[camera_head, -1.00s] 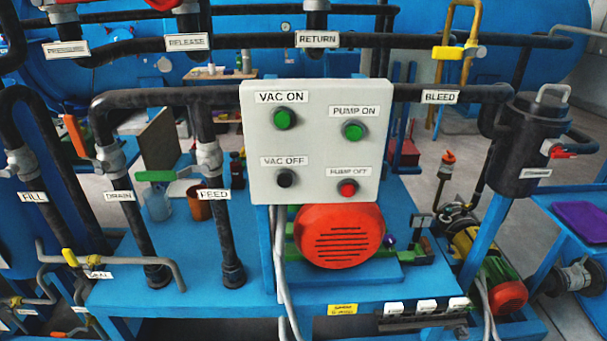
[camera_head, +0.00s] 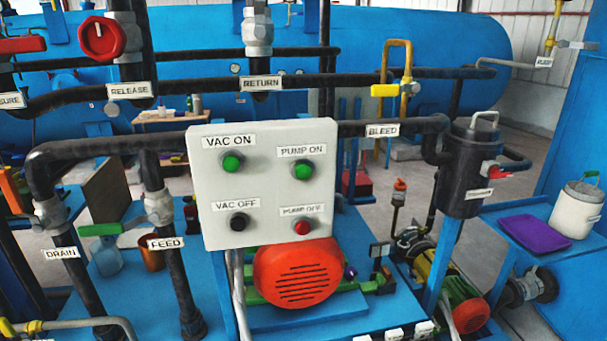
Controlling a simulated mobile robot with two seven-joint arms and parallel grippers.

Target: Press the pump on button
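The pump on button (camera_head: 303,170) is a round green button in a dark ring, under a "PUMP ON" label (camera_head: 301,151). It sits at the upper right of a light grey control box (camera_head: 265,205) in the middle of the view. The same box carries a green vac on button (camera_head: 232,163) at upper left, a black vac off button (camera_head: 240,222) at lower left and a red pump off button (camera_head: 302,227) at lower right. Neither gripper shows in the view.
Black pipes (camera_head: 100,150) run left of the box, and the bleed pipe (camera_head: 382,129) runs right to a dark strainer (camera_head: 466,170). A red-covered motor (camera_head: 298,274) sits below the box. A blue tank (camera_head: 400,45) fills the back. Nothing covers the box's front.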

